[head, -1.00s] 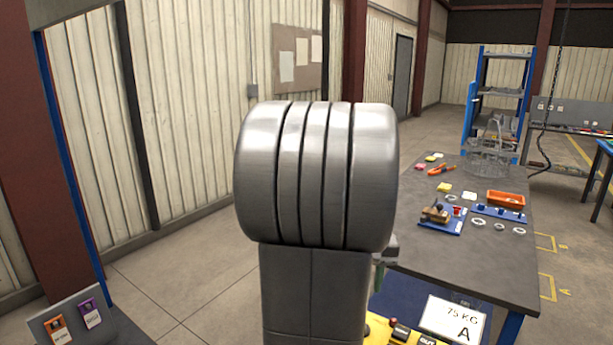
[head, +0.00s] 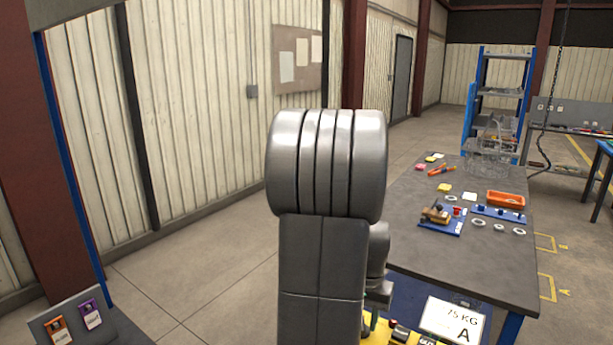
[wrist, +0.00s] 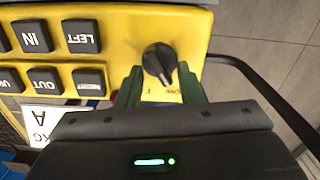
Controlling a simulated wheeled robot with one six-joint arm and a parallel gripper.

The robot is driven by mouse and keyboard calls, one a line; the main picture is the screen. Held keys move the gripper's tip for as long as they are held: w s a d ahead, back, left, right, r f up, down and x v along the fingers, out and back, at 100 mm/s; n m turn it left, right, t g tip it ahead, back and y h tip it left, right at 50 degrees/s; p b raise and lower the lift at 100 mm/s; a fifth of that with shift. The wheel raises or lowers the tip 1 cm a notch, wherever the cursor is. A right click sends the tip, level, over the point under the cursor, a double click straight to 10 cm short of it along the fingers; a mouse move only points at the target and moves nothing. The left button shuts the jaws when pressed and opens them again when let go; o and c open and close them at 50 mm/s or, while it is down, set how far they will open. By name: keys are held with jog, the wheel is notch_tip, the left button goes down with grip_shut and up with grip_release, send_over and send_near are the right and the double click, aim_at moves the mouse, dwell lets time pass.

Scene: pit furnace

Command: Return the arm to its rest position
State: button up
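My arm (head: 325,250) stands upright in the middle of the head view and hides most of my gripper there. In the wrist view my gripper (wrist: 160,68) has two green fingers spread apart, with nothing held between them. A black rotary knob (wrist: 159,60) on a yellow control box (wrist: 120,35) shows in the gap between the fingertips. A small gap seems to show on either side of the knob; the depth between tips and knob is hard to tell. The box also shows low in the head view (head: 405,338), partly behind my arm.
A dark worktable (head: 440,262) stands to the right, with an orange tray (head: 506,200), a blue fixture (head: 442,225) and several rings. A "75 KG A" sign (head: 455,323) is near its front. A tag panel (head: 75,322) is lower left. Open floor lies left.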

jog(key=shift+d+m, duration=0.1)
jog(key=shift+m, duration=2.1)
jog(key=shift+s, duration=0.1)
jog(key=shift+r, duration=0.1)
